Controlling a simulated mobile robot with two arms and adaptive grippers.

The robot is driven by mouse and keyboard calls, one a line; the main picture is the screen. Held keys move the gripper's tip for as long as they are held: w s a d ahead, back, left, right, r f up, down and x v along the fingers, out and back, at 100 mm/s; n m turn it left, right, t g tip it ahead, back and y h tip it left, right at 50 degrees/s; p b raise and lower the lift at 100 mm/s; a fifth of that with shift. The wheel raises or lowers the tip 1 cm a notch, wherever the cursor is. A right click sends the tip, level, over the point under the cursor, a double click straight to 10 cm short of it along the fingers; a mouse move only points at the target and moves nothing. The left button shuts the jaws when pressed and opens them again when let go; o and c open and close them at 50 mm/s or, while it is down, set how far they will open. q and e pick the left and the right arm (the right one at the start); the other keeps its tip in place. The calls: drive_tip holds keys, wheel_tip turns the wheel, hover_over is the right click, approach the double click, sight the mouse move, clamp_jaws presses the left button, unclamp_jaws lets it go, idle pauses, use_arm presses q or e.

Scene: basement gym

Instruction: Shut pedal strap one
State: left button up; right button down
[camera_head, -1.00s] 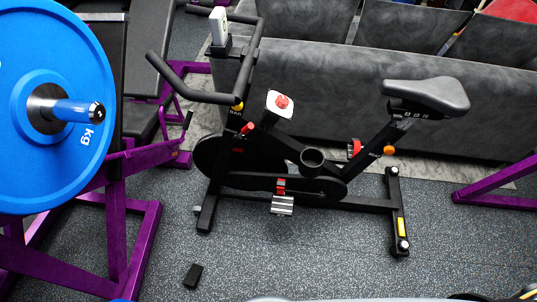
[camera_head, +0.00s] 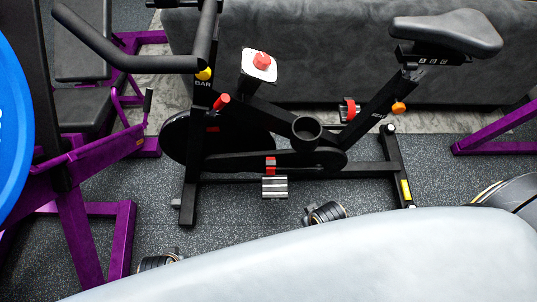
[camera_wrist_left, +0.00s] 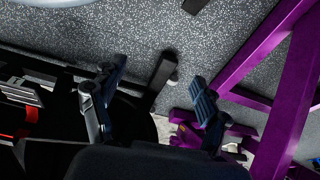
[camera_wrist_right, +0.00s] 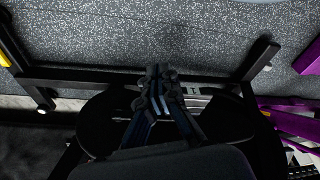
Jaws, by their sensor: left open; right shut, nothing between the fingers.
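The exercise bike (camera_head: 270,160) stands on the floor in the head view. Its near pedal (camera_head: 275,188) is silver and black, with a red strap (camera_head: 270,165) above it; whether the strap is open is too small to tell. A second red strap (camera_head: 350,108) is on the far side. In the left wrist view my left gripper (camera_wrist_left: 155,85) is open and empty; the pedal (camera_wrist_left: 20,92) and red strap (camera_wrist_left: 30,122) lie left of it. In the right wrist view my right gripper (camera_wrist_right: 158,72) is shut and empty, overlapping part of the pedal (camera_wrist_right: 195,98).
A purple rack (camera_head: 95,210) with a blue weight plate (camera_head: 14,130) stands left of the bike. A grey sofa (camera_head: 300,50) is behind it, and a purple frame (camera_head: 495,140) is at the right.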

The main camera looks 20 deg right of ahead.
drive_tip(key=w+a+r+y+b, duration=0.3)
drive_tip(key=w+a+r+b, duration=0.7)
drive_tip(key=w+a, duration=0.35)
use_arm(q)
drive_tip(key=w+d+r+t, duration=0.1)
drive_tip(key=w+r, duration=0.3)
drive_tip(key=r, duration=0.4)
drive_tip(key=w+d+r+t+h, duration=0.1)
drive_tip(key=w+r+t, duration=0.3)
drive_tip(key=r, duration=0.4)
drive_tip(key=shift+w+d+r+t+p, duration=0.2)
drive_tip(key=shift+t+p, duration=0.1)
drive_tip(key=shift+p, duration=0.1)
use_arm(e)
drive_tip(key=w+d+r+m+g+h, duration=0.2)
drive_tip(key=w+d+r+m, duration=0.3)
drive_tip(key=w+d, duration=0.3)
drive_tip(key=w+h, duration=0.1)
drive_tip(key=w, duration=0.2)
drive_tip(key=shift+d+r, duration=0.3)
drive_tip(key=shift+d, duration=0.1)
use_arm(q)
drive_tip(key=shift+w, duration=0.1)
use_arm(e)
drive_tip(key=shift+f, duration=0.1)
